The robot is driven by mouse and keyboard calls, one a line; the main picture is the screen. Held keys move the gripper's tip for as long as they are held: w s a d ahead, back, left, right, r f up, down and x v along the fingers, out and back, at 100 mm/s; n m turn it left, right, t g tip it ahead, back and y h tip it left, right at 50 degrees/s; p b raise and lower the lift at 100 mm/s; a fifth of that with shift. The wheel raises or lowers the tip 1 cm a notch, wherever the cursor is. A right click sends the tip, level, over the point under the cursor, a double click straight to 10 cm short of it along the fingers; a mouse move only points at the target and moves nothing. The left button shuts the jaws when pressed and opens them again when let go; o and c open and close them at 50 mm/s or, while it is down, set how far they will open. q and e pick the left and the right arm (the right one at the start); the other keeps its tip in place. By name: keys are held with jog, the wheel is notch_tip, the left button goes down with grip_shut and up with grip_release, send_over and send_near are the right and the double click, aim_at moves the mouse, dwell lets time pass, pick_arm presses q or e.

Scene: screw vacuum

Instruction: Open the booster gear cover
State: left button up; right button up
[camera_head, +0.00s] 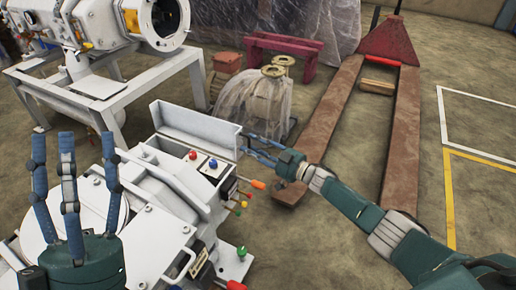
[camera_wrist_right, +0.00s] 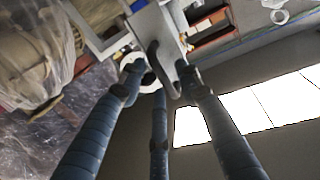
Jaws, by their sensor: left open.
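A white machine (camera_head: 150,217) stands at the lower centre of the head view. A white flat panel (camera_head: 196,130), apparently the booster gear cover, stands raised at the machine's far side. My right gripper (camera_head: 246,144) is at the panel's right end, its fingers spread and pointing left. The right wrist view shows the three fingers (camera_wrist_right: 160,72) apart, with a white slotted part (camera_wrist_right: 158,38) beyond and between their tips. Contact cannot be told. My left gripper (camera_head: 75,140) is open and empty, fingers up, at the left in front of the machine.
Red and blue buttons (camera_head: 213,164) and several coloured-knob levers (camera_head: 246,194) are on the machine's right side. Plastic-wrapped parts (camera_head: 252,103) stand behind it. A pallet jack (camera_head: 335,110) lies right of them. White equipment on a frame (camera_head: 100,80) is behind left. The right floor is clear.

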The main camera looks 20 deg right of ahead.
jog(key=v, duration=1.2)
jog(key=shift+s, duration=0.1)
